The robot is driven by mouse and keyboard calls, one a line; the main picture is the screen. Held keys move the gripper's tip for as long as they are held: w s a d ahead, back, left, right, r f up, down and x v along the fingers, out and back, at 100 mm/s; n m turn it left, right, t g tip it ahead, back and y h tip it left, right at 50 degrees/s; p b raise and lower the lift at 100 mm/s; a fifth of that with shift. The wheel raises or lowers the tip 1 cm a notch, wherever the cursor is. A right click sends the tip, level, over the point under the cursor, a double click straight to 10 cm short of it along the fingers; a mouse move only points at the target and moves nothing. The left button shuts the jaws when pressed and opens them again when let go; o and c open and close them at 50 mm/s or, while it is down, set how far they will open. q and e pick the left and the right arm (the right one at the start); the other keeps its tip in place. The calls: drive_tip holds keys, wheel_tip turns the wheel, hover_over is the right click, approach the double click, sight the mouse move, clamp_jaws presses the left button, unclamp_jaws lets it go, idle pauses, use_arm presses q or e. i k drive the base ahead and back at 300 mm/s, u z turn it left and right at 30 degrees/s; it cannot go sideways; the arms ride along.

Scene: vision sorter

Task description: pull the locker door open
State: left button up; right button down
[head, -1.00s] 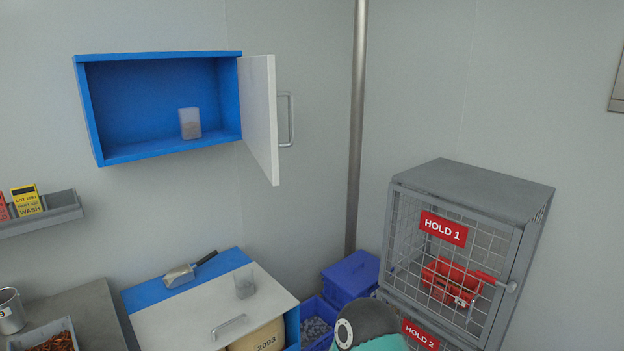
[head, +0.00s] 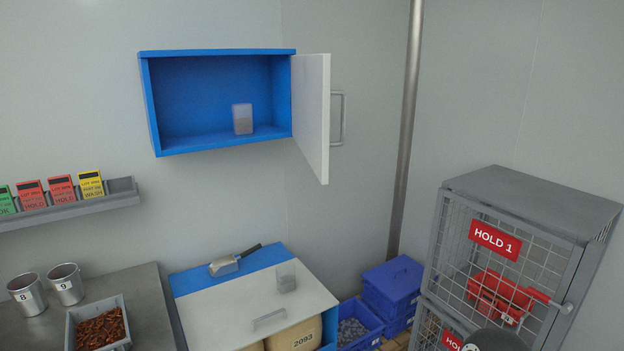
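A grey mesh locker marked HOLD 1 (head: 494,240) stands at the right. Its mesh door (head: 532,262) looks shut, with a handle (head: 566,308) at the right edge. Red items (head: 497,290) show behind the mesh. A second compartment marked HOLD 2 (head: 452,341) is below, mostly cut off. A blue wall cabinet (head: 220,52) at upper left has its white door (head: 312,115) standing open, with a metal handle (head: 342,118). A small clear container is inside it. Neither gripper shows; only a dark rounded part of my arm is at the bottom right edge.
A blue-and-white chest (head: 225,305) with a scoop (head: 230,262) and clear cup (head: 286,276) on top stands low centre. Blue crates (head: 392,282) and a vertical pipe (head: 405,130) are left of the locker. A bench (head: 150,310) holds metal cups and a tray.

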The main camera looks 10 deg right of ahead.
sight(311, 92)
drive_tip(key=z, duration=0.1)
drive_tip(key=i, duration=1)
drive_tip(key=u, duration=0.1)
